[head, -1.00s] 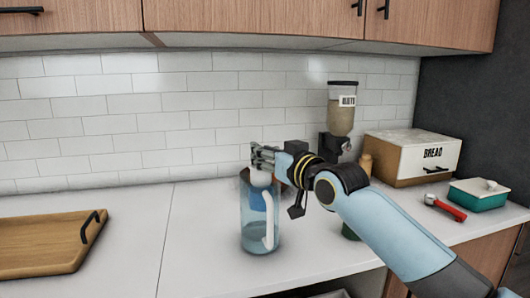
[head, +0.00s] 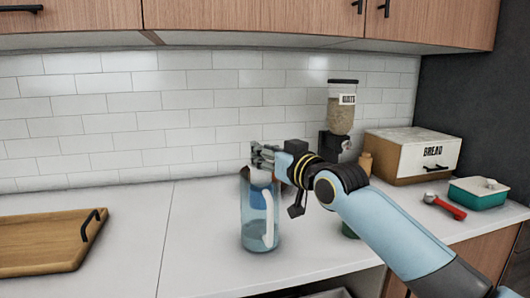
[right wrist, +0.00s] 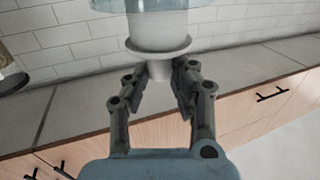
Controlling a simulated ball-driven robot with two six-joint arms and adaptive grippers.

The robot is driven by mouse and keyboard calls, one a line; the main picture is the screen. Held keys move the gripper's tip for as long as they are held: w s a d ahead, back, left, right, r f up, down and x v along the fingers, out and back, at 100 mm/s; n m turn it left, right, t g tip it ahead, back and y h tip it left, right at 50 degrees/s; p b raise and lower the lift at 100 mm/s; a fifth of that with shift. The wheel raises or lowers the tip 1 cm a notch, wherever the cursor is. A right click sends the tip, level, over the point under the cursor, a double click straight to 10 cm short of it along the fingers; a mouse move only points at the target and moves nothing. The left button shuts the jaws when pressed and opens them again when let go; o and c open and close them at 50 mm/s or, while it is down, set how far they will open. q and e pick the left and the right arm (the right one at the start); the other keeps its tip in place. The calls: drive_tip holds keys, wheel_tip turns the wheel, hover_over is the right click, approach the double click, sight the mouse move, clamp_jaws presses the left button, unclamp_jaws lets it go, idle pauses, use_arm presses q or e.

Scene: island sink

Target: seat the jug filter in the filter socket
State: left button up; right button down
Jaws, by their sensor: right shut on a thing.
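The clear blue jug (head: 257,228) with a white handle stands upright on the counter. My right gripper (head: 262,155) is at the jug's mouth, shut on the white jug filter (head: 262,177). In the right wrist view the fingers (right wrist: 158,80) hold the narrow end of the filter (right wrist: 160,35), below its wide flange. The jug's blue wall (right wrist: 100,5) shows around the filter's far end. The filter socket cannot be made out, and I cannot tell how deep the filter sits. My left gripper is not in view.
A wooden tray (head: 45,240) with a black handle lies at the left. A dispenser (head: 341,108), a bread box (head: 410,156), a red-handled tool (head: 445,207) and a teal dish (head: 477,194) are at the right. The counter between tray and jug is clear.

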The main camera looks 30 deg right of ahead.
sight(267, 175)
drive_tip(key=shift+f+b, duration=1.75)
drive_tip(key=shift+f, duration=0.6)
drive_tip(key=c, duration=1)
unclamp_jaws()
drive_tip(key=shift+f, duration=0.1)
drive_tip(key=shift+c, duration=0.2)
drive_tip(key=shift+s+f, duration=0.1)
drive_tip(key=shift+s, duration=0.05)
drive_tip(key=shift+s, duration=0.35)
drive_tip(key=s, duration=1.1)
drive_tip(key=shift+d+r, duration=0.25)
drive_tip(key=shift+d, duration=0.2)
